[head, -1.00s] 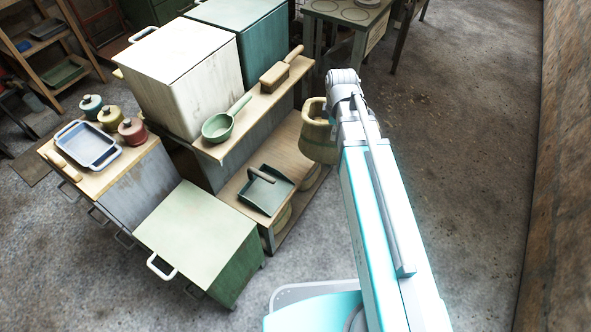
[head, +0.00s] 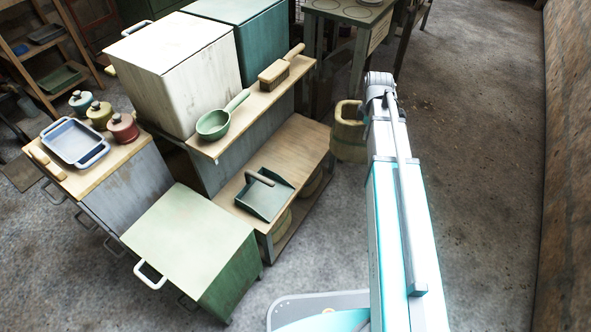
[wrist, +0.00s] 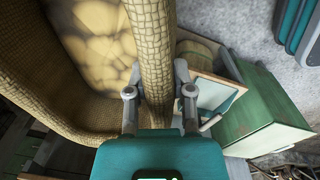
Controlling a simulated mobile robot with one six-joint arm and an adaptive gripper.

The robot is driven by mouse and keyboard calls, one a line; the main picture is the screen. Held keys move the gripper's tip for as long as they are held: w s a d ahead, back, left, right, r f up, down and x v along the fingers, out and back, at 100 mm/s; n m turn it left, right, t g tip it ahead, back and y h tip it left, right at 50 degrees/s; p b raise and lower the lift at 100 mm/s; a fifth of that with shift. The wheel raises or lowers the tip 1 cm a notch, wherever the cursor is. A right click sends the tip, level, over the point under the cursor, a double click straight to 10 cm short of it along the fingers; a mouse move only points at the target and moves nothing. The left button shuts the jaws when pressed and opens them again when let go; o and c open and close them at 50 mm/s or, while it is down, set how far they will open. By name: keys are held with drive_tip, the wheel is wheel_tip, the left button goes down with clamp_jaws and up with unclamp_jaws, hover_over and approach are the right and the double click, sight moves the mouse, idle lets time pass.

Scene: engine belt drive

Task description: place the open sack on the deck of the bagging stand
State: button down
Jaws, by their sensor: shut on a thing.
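The open sack (head: 348,142) is a tan woven bag, upright beside the right edge of a low wooden deck (head: 310,143) in the head view. That deck looks like the bagging stand's, below an upper shelf. In the wrist view the sack (wrist: 152,50) fills the upper left, mouth open, with lumpy pale brown contents or lining visible. My gripper (wrist: 158,95) is shut on the sack's rim, one finger each side. In the head view my arm hides the gripper and the sack's right side. I cannot tell how high the sack's base is.
A green dustpan (head: 264,195) lies on the deck's near part; the deck's far part is bare. The upper shelf (head: 240,117) holds a green scoop (head: 214,124) and a brush (head: 280,70). A green cabinet (head: 195,240) stands in front left. Floor at right is clear.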

drive_tip(key=shift+w+a, duration=0.1)
drive_tip(key=w+a+f+b, duration=0.3)
drive_tip(key=w+a, duration=0.8)
drive_tip(key=a, duration=0.4)
drive_tip(key=shift+w+a, duration=0.2)
drive_tip(key=shift+a, duration=0.15)
drive_tip(key=shift+f, duration=0.15)
drive_tip(key=f+b, duration=0.3)
drive_tip(key=b, duration=0.1)
drive_tip(key=shift+w+a+f, duration=0.1)
drive_tip(key=shift+a+f, duration=0.1)
drive_tip(key=shift+f, duration=0.15)
idle(0.4)
